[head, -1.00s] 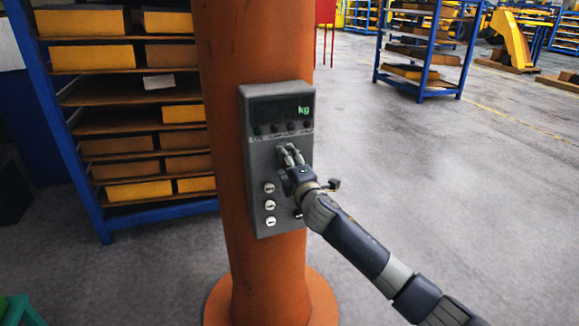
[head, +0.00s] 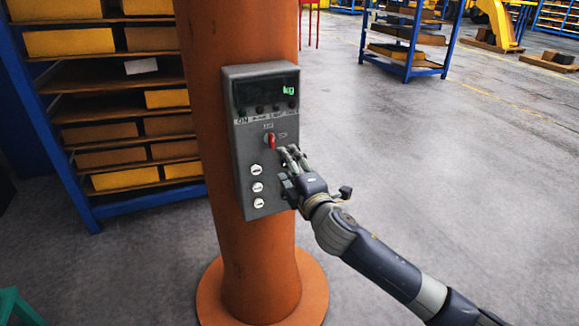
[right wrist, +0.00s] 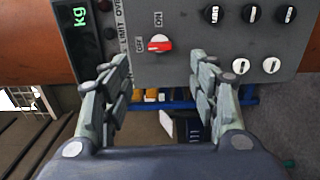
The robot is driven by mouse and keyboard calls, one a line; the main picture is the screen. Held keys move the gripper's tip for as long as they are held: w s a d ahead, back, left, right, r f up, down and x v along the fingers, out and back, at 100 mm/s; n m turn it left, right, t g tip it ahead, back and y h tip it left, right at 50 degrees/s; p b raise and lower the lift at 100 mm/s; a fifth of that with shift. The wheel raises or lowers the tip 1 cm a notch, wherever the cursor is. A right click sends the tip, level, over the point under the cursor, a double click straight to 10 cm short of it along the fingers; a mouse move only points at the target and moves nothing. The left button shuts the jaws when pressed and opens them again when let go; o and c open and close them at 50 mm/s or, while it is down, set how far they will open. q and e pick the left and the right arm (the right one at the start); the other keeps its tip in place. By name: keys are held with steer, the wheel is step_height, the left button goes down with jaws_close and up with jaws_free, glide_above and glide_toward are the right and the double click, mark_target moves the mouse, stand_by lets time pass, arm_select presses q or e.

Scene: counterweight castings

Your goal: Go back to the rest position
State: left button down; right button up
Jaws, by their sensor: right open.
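My right gripper (head: 291,159) is in front of the grey control box (head: 243,184), just right of its red switch (head: 270,142). In the right wrist view the gripper (right wrist: 161,87) is open, with nothing between its fingers. There the red switch (right wrist: 159,44) sits beyond the fingertips, apart from them, beside the printed OFF and ON labels. The box is fixed to an orange column (head: 248,252), and its display (head: 267,92) shows green "kg". My left gripper is not in view.
A blue rack (head: 75,186) with several yellow and brown castings stands left of the column. Another blue rack (head: 408,72) stands at the back right. A green object (head: 16,305) shows at the lower left. The grey floor on the right is clear.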

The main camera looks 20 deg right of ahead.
stand_by(0.4)
